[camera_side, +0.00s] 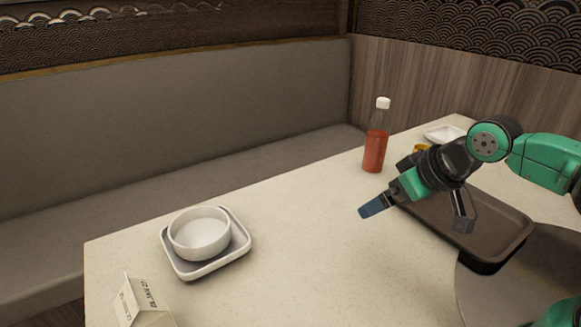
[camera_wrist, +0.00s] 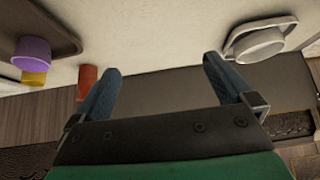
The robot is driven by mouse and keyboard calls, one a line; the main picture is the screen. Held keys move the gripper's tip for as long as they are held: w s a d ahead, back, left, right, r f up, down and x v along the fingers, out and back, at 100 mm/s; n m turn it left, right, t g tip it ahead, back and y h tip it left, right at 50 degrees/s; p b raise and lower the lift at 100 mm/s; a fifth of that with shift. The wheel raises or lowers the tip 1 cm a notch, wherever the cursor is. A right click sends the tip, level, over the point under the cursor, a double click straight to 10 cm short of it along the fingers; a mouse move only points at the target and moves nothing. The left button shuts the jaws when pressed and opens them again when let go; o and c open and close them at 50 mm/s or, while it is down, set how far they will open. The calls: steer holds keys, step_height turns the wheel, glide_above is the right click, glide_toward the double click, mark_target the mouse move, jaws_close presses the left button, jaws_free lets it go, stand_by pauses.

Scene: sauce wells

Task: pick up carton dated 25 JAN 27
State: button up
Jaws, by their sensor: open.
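A cream carton (camera_side: 144,303) stands at the near left edge of the table in the side view, its lower part cut off by the frame. Dark printing shows on its slanted top, but it is too small to read the date. My gripper (camera_side: 372,207) is in the air over the right part of the table, far to the right of the carton. In the wrist view my gripper (camera_wrist: 172,82) has its two blue fingers spread apart with nothing between them. The carton does not show in the wrist view.
A white bowl (camera_side: 200,240) sits on a square white tray (camera_side: 237,250) right of the carton. A red sauce bottle (camera_side: 375,145) with a white cap stands at the back. A dark brown tray (camera_side: 505,243) lies under my arm. The table middle is clear.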

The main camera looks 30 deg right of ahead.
stand_by(0.5)
steer(key=n+g+y, duration=0.4)
steer(key=n+g, duration=0.2)
steer(key=n, duration=1)
glide_toward(131, 287)
steer(key=w+d+f, duration=0.3)
steer(key=d, duration=0.2)
steer(key=a+f+n, duration=0.1)
steer(key=a, duration=0.1)
steer(key=s+a+n+g, duration=0.1)
steer(key=a, duration=0.1)
steer(key=a+f+n, duration=0.1)
steer(key=a, duration=0.1)
steer(key=shift+s+a+f+g, duration=0.2)
steer(key=shift+s+f+g, duration=0.1)
steer(key=shift+f, duration=0.05)
steer(key=shift+y, duration=0.3)
steer(key=x, duration=0.5)
steer(key=shift+s+a, duration=0.15)
steer(key=shift+a, duration=0.1)
steer(key=shift+a+f, duration=0.2)
steer(key=shift+f, duration=0.3)
